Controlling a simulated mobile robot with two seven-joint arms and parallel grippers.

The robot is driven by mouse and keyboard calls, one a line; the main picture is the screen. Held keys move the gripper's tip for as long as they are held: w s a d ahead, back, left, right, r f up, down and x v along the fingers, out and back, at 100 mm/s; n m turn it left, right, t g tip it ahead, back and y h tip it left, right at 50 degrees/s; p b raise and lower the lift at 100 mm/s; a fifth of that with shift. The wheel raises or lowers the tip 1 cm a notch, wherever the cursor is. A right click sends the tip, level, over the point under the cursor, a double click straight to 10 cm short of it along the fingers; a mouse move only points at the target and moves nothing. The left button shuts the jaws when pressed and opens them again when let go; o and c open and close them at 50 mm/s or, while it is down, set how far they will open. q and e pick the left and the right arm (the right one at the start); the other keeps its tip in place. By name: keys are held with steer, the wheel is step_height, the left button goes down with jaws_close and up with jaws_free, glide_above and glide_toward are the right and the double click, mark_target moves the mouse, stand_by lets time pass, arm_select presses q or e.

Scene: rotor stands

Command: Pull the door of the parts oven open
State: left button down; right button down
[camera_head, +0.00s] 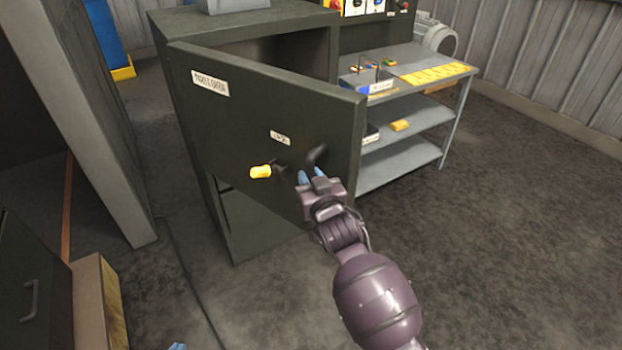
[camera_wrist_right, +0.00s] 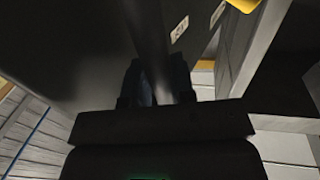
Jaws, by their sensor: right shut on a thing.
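The parts oven (camera_head: 262,20) is a dark cabinet at the upper middle of the head view. Its dark door (camera_head: 245,115) stands partly open, swung out towards me, with two white labels on its face. My right gripper (camera_head: 312,176) is at the dark door handle (camera_head: 317,154) near the door's right edge and is shut on it. In the right wrist view the handle bar (camera_wrist_right: 152,40) runs between the fingers (camera_wrist_right: 155,82). Only a blue tip of my left gripper (camera_head: 178,346) shows at the bottom edge.
A yellow knob (camera_head: 260,172) sticks out of the door left of the handle. A grey shelf bench (camera_head: 415,120) with small parts stands right of the oven. A grey panel (camera_head: 85,110) and a dark drawer unit (camera_head: 30,280) are at left. The floor at right is clear.

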steer(key=shift+a+r, duration=0.15)
steer(key=shift+r, duration=0.1)
steer(key=c, duration=1)
jaws_free()
steer(key=shift+f, duration=0.15)
steer(key=v, duration=1.1)
steer(key=shift+w+b, duration=0.1)
steer(key=shift+b, duration=0.2)
steer(key=shift+c, duration=0.2)
